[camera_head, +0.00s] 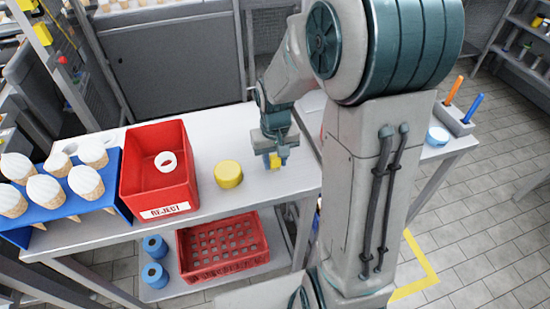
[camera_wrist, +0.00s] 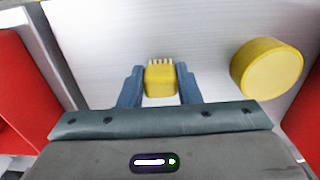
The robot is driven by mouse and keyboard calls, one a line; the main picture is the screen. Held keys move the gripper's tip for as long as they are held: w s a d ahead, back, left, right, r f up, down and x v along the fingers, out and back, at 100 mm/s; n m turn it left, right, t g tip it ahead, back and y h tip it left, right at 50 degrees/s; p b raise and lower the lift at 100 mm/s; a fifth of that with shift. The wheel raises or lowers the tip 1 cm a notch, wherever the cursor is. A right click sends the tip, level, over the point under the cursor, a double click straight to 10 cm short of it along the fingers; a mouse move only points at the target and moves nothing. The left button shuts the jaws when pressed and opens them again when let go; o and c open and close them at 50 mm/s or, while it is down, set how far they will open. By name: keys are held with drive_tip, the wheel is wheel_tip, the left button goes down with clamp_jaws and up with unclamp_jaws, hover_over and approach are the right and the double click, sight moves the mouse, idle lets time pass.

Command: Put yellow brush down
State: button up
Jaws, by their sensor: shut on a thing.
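My gripper (camera_head: 275,156) is over the light table (camera_head: 226,126), to the right of a yellow round thing. It is shut on the yellow brush (camera_wrist: 160,80), which sits between the two blue fingers in the wrist view, its pale bristles pointing away from the gripper. In the head view the brush (camera_head: 275,161) is a small yellow patch between the fingers. I cannot tell whether the brush touches the table.
A yellow round thing (camera_head: 228,174) stands just left of my gripper. Further left are a red REJECT bin (camera_head: 158,189) with a white ring (camera_head: 165,160) and a blue rack (camera_head: 110,190) of cones. A red crate (camera_head: 222,262) is on the lower shelf. Bare table lies around my gripper.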

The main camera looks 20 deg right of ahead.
sight(275, 159)
drive_tip(key=o, duration=0.9)
drive_tip(key=shift+f, duration=0.15)
wheel_tip(275, 159, up, 12)
drive_tip(key=s+t, duration=0.1)
drive_tip(key=s, duration=0.3)
drive_tip(key=s+t, duration=0.1)
drive_tip(key=s, duration=0.4)
drive_tip(key=s+t, duration=0.1)
drive_tip(key=s, duration=0.4)
drive_tip(key=shift+r, duration=0.35)
drive_tip(key=shift+p, duration=0.3)
